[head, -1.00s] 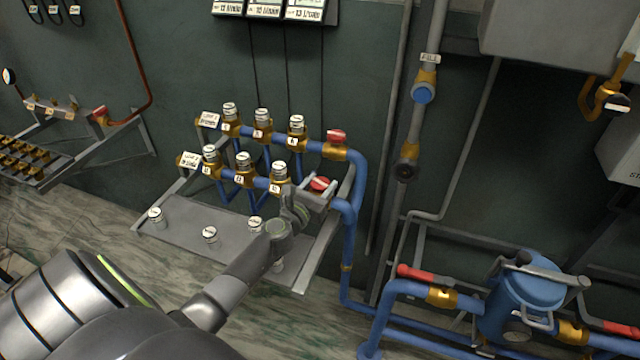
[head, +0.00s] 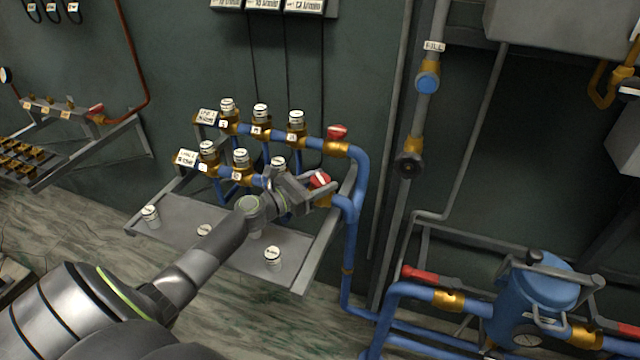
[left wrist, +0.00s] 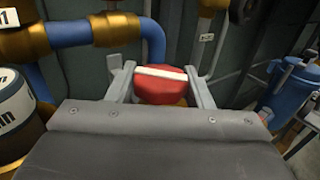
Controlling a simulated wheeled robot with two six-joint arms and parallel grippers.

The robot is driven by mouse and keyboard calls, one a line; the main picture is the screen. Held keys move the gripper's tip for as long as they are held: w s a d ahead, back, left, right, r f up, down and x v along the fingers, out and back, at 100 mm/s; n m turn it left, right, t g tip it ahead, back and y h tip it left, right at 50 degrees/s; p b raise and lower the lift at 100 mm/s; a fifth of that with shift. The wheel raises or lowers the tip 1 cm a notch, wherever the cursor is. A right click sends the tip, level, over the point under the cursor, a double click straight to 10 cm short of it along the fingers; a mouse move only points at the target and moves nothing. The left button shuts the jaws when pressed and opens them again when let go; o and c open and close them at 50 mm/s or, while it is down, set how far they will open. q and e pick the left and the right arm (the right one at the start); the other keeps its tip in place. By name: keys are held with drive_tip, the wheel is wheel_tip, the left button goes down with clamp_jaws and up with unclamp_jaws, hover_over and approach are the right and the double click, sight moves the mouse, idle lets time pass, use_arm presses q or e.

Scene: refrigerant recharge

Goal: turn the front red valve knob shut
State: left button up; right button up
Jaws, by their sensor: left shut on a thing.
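The front red valve knob (head: 320,180) sits at the right end of the front blue pipe, on a brass body. My left gripper (head: 312,190) reaches it from the left and front. In the left wrist view the red knob (left wrist: 163,84), with a white bar across its top, lies between the two fingers of my left gripper (left wrist: 160,86). The gripper is shut on the knob. The knob's lower part is hidden behind the gripper body. The rear red knob (head: 337,132) stands behind on the back pipe. My right gripper is not in view.
Several brass valves with white caps line the two blue pipes (head: 262,133) above a grey shelf (head: 190,212). A vertical grey pipe with a blue knob (head: 427,83) stands to the right. A blue filter tank (head: 540,290) is at the lower right.

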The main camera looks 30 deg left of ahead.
use_arm(q)
drive_tip(key=o, duration=1)
drive_tip(key=shift+s+a+f, duration=0.15)
drive_tip(key=shift+s+a, duration=0.1)
drive_tip(key=shift+s, duration=0.25)
drive_tip(key=p+v, duration=0.8)
drive_tip(key=v, duration=0.8)
drive_tip(key=shift+s, duration=0.1)
